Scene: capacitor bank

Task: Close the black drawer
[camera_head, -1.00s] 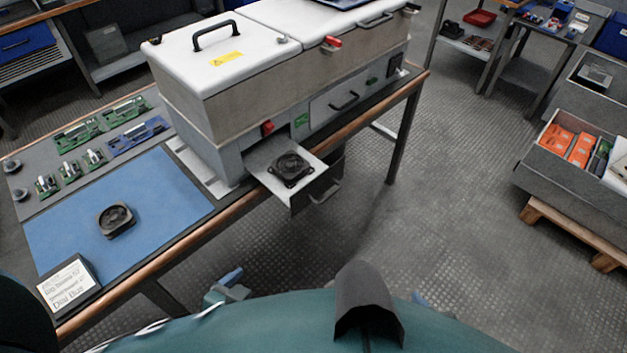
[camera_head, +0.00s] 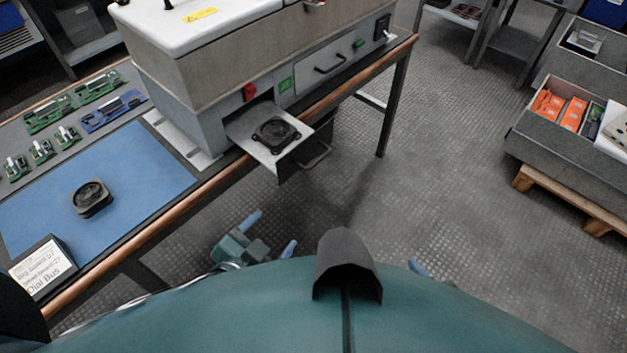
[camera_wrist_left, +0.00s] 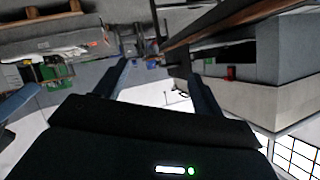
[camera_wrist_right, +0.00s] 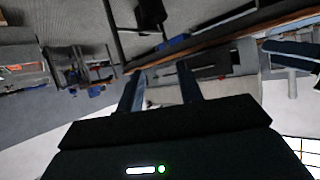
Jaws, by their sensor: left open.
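The drawer (camera_head: 249,127) is pulled out of the grey machine (camera_head: 230,70), below its white lid. It has a light tray, a dark side and a handle (camera_head: 318,157) on its front. A black fan (camera_head: 276,134) lies on the tray. My left gripper (camera_head: 268,235) is low in the head view, in front of and below the drawer, apart from it. Its fingers are spread and empty, as the left wrist view also shows (camera_wrist_left: 153,65). Only a fingertip of my right gripper (camera_head: 417,268) shows in the head view. The right wrist view shows its fingers (camera_wrist_right: 160,70) apart and empty.
The machine stands on a wood-edged workbench (camera_head: 150,228). A blue mat (camera_head: 140,170) with a second fan (camera_head: 91,198), circuit boards (camera_head: 100,87) and a sign box (camera_head: 42,268) are at the left. A grey bin (camera_head: 555,150) on a pallet stands right. The floor between is clear.

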